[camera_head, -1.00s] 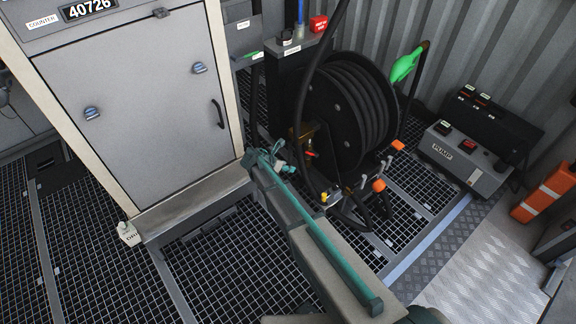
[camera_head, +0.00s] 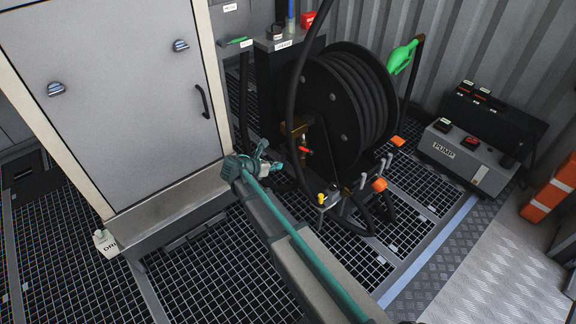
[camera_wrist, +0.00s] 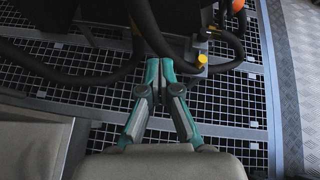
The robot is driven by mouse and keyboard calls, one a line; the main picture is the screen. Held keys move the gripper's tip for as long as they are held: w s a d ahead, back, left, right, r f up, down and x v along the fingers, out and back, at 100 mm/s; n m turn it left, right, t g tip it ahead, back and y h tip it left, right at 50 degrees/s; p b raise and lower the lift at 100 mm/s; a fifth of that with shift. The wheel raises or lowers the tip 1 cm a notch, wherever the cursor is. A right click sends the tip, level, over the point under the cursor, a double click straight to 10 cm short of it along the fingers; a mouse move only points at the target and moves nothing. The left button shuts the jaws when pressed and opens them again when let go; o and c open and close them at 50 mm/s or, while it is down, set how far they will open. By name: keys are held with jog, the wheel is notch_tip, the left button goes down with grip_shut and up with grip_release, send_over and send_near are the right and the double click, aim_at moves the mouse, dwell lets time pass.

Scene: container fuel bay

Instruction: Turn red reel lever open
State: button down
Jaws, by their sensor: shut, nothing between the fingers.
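The red reel lever (camera_head: 305,150) is small and sits by a brass valve (camera_head: 292,130) at the lower left of the black hose reel (camera_head: 345,100) in the head view. My gripper (camera_head: 283,166) is just left of and slightly below the lever in that picture, apart from it as far as I can tell. In the wrist view my gripper's (camera_wrist: 160,62) green-and-grey fingers are closed together with nothing between them. They point toward black hoses over the grating. I cannot make out the red lever in the wrist view.
A yellow knob (camera_head: 321,198) stands at the reel's base, also in the wrist view (camera_wrist: 202,60). Black hoses (camera_wrist: 75,75) loop close to my fingers. A grey cabinet (camera_head: 130,90) stands left, a pump box (camera_head: 465,158) right. The grating (camera_head: 210,270) is open floor.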

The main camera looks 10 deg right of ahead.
aim_at(306, 150)
jog(key=w+d+f+b, duration=0.1)
jog(key=w+d+b, duration=0.3)
jog(key=d, duration=0.5)
jog(key=shift+w+f, duration=0.35)
jog(key=shift+w, duration=0.85)
jog(key=shift+r, duration=0.2)
